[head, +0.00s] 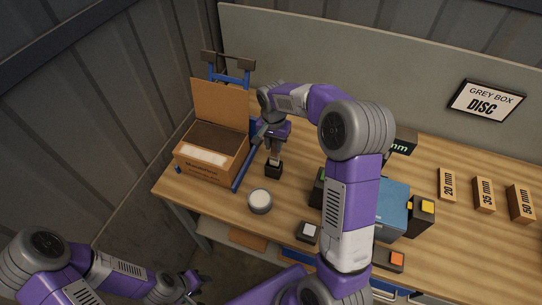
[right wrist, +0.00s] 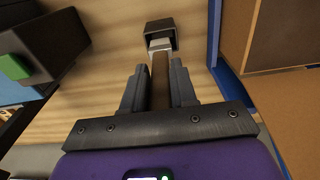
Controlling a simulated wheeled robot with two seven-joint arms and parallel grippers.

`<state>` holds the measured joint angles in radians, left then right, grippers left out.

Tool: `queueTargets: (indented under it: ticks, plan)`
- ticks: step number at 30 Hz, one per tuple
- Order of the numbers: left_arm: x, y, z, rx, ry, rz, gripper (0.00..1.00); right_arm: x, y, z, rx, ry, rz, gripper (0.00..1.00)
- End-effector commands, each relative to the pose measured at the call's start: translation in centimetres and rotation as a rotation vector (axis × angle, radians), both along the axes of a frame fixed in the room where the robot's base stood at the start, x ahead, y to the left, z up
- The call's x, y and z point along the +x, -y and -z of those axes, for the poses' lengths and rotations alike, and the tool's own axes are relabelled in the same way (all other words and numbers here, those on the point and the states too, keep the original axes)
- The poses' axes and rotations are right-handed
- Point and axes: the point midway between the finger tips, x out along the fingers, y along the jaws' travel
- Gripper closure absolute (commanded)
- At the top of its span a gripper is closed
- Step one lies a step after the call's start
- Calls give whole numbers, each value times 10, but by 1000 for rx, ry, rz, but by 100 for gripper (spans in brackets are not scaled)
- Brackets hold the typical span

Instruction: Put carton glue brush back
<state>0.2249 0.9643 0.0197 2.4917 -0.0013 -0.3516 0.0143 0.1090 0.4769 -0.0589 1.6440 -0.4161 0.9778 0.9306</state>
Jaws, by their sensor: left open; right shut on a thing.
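My right gripper (head: 274,150) is shut on the glue brush (right wrist: 160,78), whose brown handle runs between the fingers in the right wrist view (right wrist: 160,95). The brush's pale end points at a small black square holder (right wrist: 161,27). The holder (head: 273,172) stands on the table right below the gripper in the head view. The brush end overlaps the holder's opening; I cannot tell how deep it sits. The open cardboard carton (head: 207,169) with a white label stands to the left. My left gripper (head: 192,287) is open and empty, low in front of the table.
A blue-framed rack (head: 229,73) stands behind the carton. A round white-topped pot (head: 260,201) sits in front of the holder. Labelled wooden blocks (head: 484,194) stand far right.

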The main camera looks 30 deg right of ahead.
Motion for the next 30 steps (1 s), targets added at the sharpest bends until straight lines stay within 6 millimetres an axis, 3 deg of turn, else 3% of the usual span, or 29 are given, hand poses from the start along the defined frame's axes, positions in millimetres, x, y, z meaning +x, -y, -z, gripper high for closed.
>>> queueTargets:
  ticks: [15,26,27,30]
  plan:
    - [1,0,2,0,1,0,57,0,-1,58,1,0,-1,100]
    - [1,0,6,0,1,0,57,0,-1,62,1,2,-1,100]
    - [0,0,6,0,1,0,57,0,-1,61,1,1,-1,69]
    - [1,0,5,0,1,0,57,0,-1,61,1,1,-1,53]
